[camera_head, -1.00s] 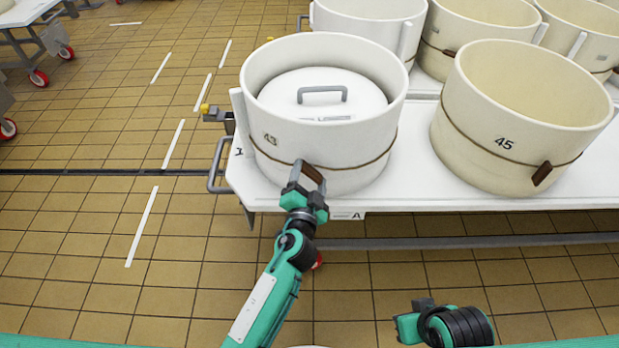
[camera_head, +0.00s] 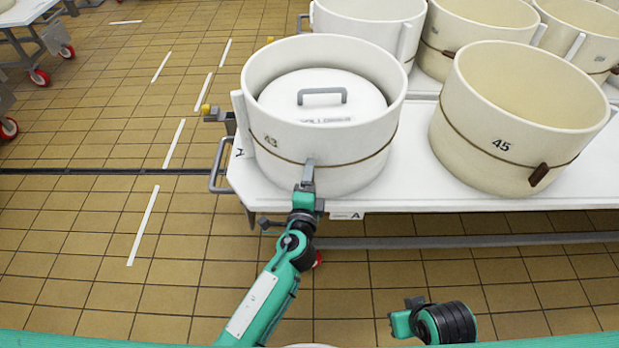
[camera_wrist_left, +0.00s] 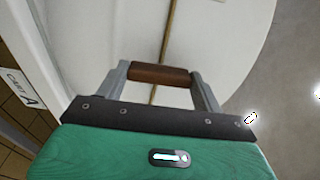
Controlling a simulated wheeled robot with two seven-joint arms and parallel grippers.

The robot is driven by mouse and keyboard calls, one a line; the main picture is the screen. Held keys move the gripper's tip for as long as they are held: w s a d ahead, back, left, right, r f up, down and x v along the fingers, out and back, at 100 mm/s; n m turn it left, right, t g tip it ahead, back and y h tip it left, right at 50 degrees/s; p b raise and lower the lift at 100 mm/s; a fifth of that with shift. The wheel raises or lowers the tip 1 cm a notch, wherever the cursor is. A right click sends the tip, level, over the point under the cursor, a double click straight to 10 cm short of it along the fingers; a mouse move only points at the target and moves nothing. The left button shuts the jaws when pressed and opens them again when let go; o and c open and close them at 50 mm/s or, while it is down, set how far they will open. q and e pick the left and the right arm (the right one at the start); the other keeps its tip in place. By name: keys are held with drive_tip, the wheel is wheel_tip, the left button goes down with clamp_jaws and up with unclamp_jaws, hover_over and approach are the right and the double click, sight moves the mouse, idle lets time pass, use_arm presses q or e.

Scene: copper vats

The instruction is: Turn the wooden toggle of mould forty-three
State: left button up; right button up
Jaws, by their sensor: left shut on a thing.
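Mould forty-three (camera_head: 345,146) is a cream tub marked 43 on the near left corner of the white cart. A cord runs around its wall. Its brown wooden toggle (camera_wrist_left: 160,75) shows in the left wrist view, lying across the cord (camera_wrist_left: 168,35) between the two fingers. My left gripper (camera_head: 309,172) is at the front of the mould and hides the toggle in the head view. In the left wrist view my left gripper (camera_wrist_left: 161,80) is shut on the toggle's two ends. My right gripper's fingers are not clearly visible; part of my right arm shows at the bottom.
A lid with a grey handle (camera_head: 322,92) sits inside mould forty-three. Mould 45 (camera_head: 480,125) stands to the right with its own toggle (camera_head: 539,174). More tubs stand behind. The white cart top (camera_head: 410,180) has a front edge labelled A. Tiled floor on the left is open.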

drive_tip(key=shift+w, duration=0.15)
drive_tip(key=shift+f, duration=0.1)
idle(0.3)
use_arm(q)
drive_tip(key=o, duration=1)
drive_tip(key=shift+s+a+b, duration=0.25)
drive_tip(key=shift+s+a, duration=0.05)
drive_tip(key=shift+s, duration=2)
drive_tip(key=shift+s+a+b, duration=0.3)
drive_tip(key=shift+s+a, duration=0.05)
drive_tip(key=shift+s, duration=1.95)
drive_tip(key=shift+s+a+b, duration=0.25)
drive_tip(key=shift+s+a, duration=0.05)
drive_tip(key=shift+s, duration=2)
use_arm(e)
drive_tip(key=shift+v, duration=1.9)
drive_tip(key=shift+w+t, duration=0.15)
drive_tip(key=shift+t, duration=0.15)
